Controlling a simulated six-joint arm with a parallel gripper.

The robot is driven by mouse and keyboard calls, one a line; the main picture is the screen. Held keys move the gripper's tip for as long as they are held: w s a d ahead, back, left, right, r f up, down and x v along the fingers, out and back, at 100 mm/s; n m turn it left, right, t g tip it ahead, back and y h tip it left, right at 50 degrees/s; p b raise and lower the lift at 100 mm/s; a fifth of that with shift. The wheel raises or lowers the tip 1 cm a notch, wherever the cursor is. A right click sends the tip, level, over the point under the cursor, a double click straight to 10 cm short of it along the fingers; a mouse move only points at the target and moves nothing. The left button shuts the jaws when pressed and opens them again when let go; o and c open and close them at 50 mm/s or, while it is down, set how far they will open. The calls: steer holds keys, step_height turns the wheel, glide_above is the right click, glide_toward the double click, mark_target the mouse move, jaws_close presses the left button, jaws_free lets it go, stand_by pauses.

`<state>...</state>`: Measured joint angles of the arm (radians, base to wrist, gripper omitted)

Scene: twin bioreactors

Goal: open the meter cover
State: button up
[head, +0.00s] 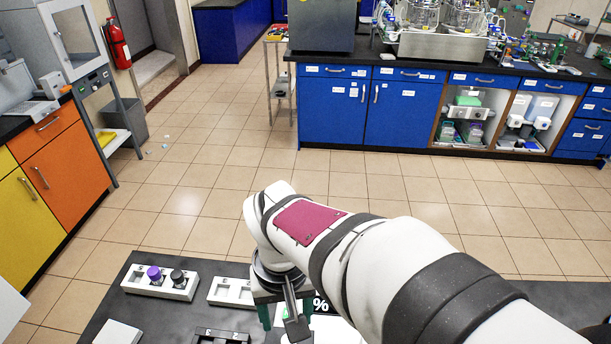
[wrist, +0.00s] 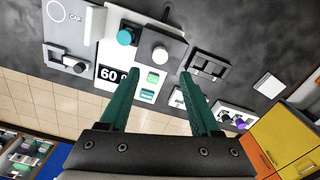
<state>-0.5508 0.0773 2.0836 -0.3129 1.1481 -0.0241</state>
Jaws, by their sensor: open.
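My gripper (wrist: 160,76) is open, with two green fingers spread apart and nothing seen between them. In the head view my gripper (head: 284,318) is at the bottom, over the dark bench. Between and beyond the fingers in the wrist view is a panel with a black "60" display (wrist: 110,74), small green buttons (wrist: 152,78), a teal knob (wrist: 125,37) and a grey panel with a pale round knob (wrist: 160,53). The left finger overlaps part of the display. I cannot tell which part is the meter cover. In the head view my arm hides most of this panel.
A white holder (head: 160,284) with purple and dark caps stands left on the bench. An empty white holder (head: 231,291) and a black frame (head: 221,337) are near my gripper. Open floor lies beyond the bench.

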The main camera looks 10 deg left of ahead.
step_height(320, 180, up, 8)
steer(key=s+d+f+m+y, duration=0.1)
steer(key=s+d+f+m, duration=0.5)
steer(key=s+d, duration=0.6)
steer(key=s+m, duration=0.1)
steer(key=m, duration=0.1)
steer(key=shift+d+f+m+y, duration=0.2)
steer(key=shift+m+y, duration=0.1)
steer(key=shift+y, duration=0.1)
steer(key=shift+o, duration=0.3)
stand_by(0.8)
